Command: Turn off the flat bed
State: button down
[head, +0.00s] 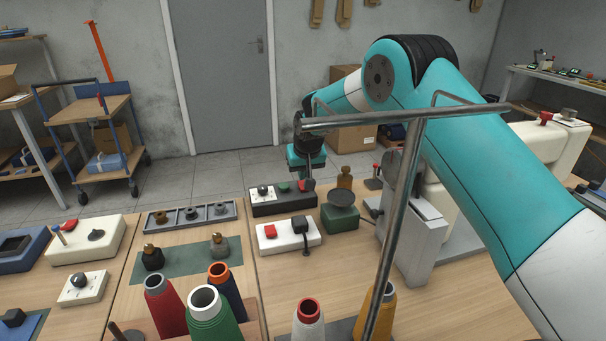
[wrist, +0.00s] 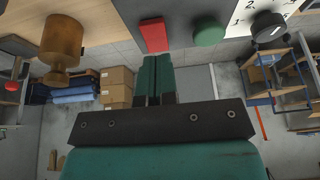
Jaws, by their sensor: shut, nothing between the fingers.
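A black control box (head: 270,207) stands at the back of the middle bench. It has a black dial on a white numbered plate (head: 263,192), a green button (head: 284,187) and a red switch (head: 307,185). My gripper (head: 305,176) is shut and empty, pointing down above the box's right end. In the wrist view my fingertips (wrist: 157,60) lie together just short of the red switch (wrist: 154,36); I cannot tell whether they touch. The green button (wrist: 209,34) and dial (wrist: 269,27) are beside it. A cream machine (head: 440,200), possibly the flat bed, stands right, partly behind my arm.
A white box with a red button and black lever (head: 288,234) is in front of the black box. A brass knob-shaped piece (wrist: 62,45) and a green stand with a dark dish (head: 340,212) are close by. Thread cones (head: 213,318) crowd the front.

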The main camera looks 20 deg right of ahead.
jog(key=b+v, duration=0.1)
jog(key=v, duration=1)
jog(key=shift+s, duration=0.3)
jog(key=shift+d, duration=0.1)
